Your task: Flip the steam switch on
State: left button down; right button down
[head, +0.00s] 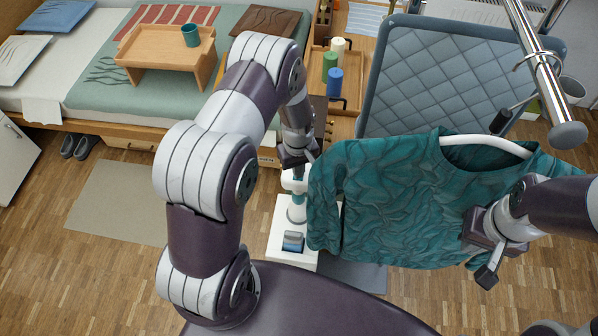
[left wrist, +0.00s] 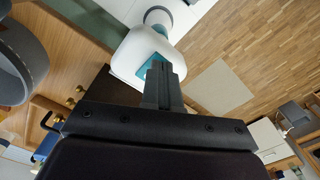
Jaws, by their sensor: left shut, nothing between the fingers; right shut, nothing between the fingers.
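My left gripper (head: 298,163) is shut and empty at the steamer's top. In the left wrist view, its closed fingertips (left wrist: 157,66) overlap a teal patch (left wrist: 148,69) on the rounded white housing (left wrist: 128,55). I cannot tell whether they touch, or whether this patch is the steam switch. My right gripper (head: 487,277) is shut and empty in front of the lower right of a teal shirt.
The teal shirt (head: 390,205) hangs on a white hanger (head: 480,142) just right of the steamer. A metal rail (head: 540,70) is at upper right, before a quilted grey panel (head: 430,80). Left are a bed (head: 110,60) and a mat (head: 120,203). Bottles (head: 334,82) stand behind.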

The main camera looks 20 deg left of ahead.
pick_arm(q)
jog(key=shift+f+b, duration=0.4)
jog(key=shift+f, duration=0.2)
notch_tip(320, 180, up, 7)
jog(key=p, duration=0.6)
jog(key=shift+r, duration=0.1)
dwell(0.5)
